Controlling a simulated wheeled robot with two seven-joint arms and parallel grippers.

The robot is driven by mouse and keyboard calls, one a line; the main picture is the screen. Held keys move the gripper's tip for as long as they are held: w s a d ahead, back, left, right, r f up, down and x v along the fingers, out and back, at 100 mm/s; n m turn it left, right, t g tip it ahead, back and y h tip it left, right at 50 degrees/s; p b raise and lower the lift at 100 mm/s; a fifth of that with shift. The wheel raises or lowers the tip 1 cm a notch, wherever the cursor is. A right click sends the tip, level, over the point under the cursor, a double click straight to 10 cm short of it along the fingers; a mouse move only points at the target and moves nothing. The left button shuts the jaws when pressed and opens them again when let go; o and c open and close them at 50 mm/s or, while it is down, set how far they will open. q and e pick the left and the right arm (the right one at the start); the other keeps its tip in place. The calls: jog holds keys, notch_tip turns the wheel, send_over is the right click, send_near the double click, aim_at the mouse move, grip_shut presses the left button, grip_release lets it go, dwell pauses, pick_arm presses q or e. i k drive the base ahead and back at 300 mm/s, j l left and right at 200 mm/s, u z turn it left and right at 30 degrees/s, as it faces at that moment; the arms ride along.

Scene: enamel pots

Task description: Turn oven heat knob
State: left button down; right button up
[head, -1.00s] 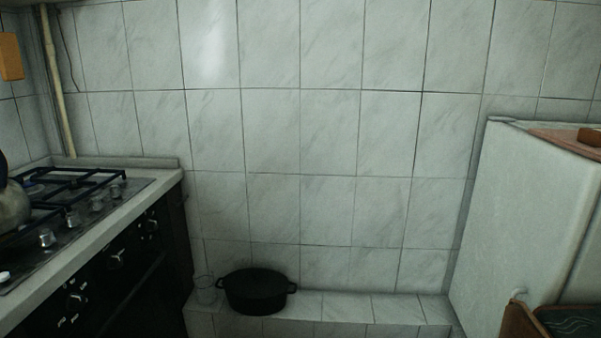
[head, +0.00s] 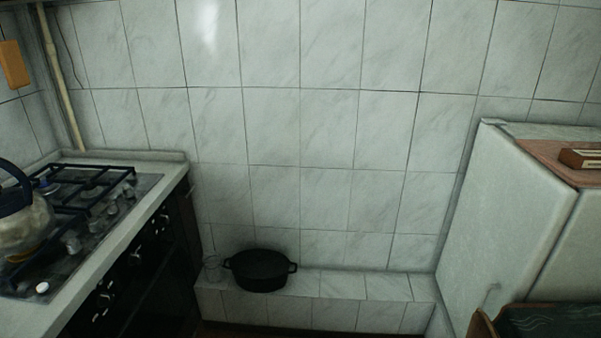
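The black oven front (head: 150,290) is at the lower left, below the pale counter edge (head: 125,233). Oven heat knobs show on it: one (head: 136,257) mid-panel, one (head: 163,221) farther back, and a group (head: 104,294) nearer the lower left. Their settings are too small to tell. Silver hob knobs (head: 73,245) stand in a row on the hob top. Neither of my grippers is in view.
A kettle (head: 25,228) stands on the hob at the left edge. A white fridge-like cabinet (head: 500,205) is at right.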

aim_at(104, 299)
jog(key=u, duration=1.25)
jog(key=i+l+u, duration=0.1)
jog(key=i+l, duration=0.15)
jog(key=i+l+u, duration=0.1)
jog(key=i+l, duration=0.15)
jog(key=l, duration=0.2)
jog(key=i+l+u, duration=0.15)
jog(key=i+l, duration=0.1)
jog(key=l, duration=0.3)
jog(key=l+u, duration=0.1)
jog(key=l, duration=0.3)
jog(key=i, duration=0.05)
